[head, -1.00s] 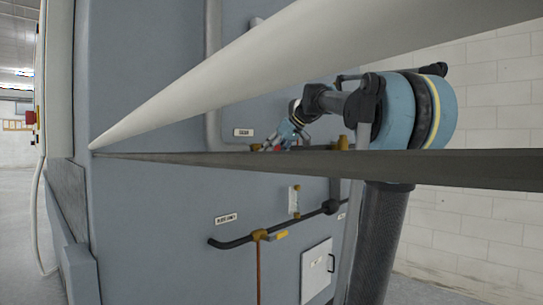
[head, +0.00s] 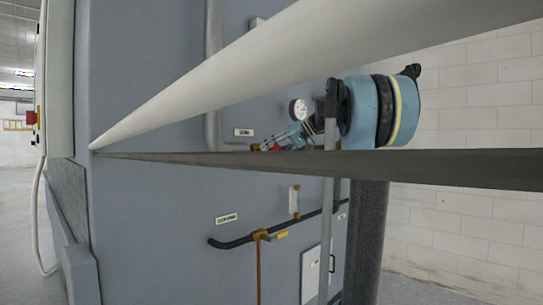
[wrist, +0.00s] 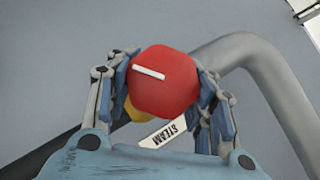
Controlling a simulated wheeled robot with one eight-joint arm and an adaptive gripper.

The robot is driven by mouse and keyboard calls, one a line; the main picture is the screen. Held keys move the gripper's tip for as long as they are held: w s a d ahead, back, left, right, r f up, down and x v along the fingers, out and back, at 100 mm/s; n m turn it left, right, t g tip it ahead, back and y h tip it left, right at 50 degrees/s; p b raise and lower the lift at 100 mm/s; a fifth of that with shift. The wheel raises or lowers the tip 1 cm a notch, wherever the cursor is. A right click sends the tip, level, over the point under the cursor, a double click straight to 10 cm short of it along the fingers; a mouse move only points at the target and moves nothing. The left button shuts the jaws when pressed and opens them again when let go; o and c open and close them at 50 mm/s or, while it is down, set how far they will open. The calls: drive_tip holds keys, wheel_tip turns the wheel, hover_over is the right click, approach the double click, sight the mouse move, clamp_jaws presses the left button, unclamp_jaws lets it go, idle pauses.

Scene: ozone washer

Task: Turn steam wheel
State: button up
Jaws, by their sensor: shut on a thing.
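The steam wheel is a red knob (wrist: 164,84) with a white bar mark, in the middle of the wrist view. My gripper (wrist: 165,88) has its blue fingers on the left and right sides of the knob and is shut on it. In the head view my gripper (head: 282,141) is small, beside the washer's blue-grey wall, and a sliver of red (head: 265,148) shows at its tip. A label reading STEAM (wrist: 163,134) lies just below the knob in the wrist view. A brass-yellow part (wrist: 135,111) shows partly behind the knob.
A grey pipe (wrist: 245,60) curves right of the knob in the wrist view. A pale beam (head: 300,60) and a dark bar (head: 400,167) cross the head view. A black pipe (head: 235,242) runs lower on the wall.

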drive_tip(key=m+g+y, duration=0.1)
drive_tip(key=m+y, duration=0.2)
drive_tip(key=shift+w+d+g+y, duration=0.1)
drive_tip(key=shift+g+y, duration=0.2)
drive_tip(key=shift+g, duration=0.1)
drive_tip(key=shift+m+g+y, duration=0.3)
drive_tip(key=shift+m+y, duration=1.1)
drive_tip(key=shift+y, duration=0.2)
drive_tip(key=o, duration=1.1)
drive_tip(key=d, duration=1.2)
drive_tip(key=shift+f, duration=0.35)
drive_tip(key=shift+a, duration=0.1)
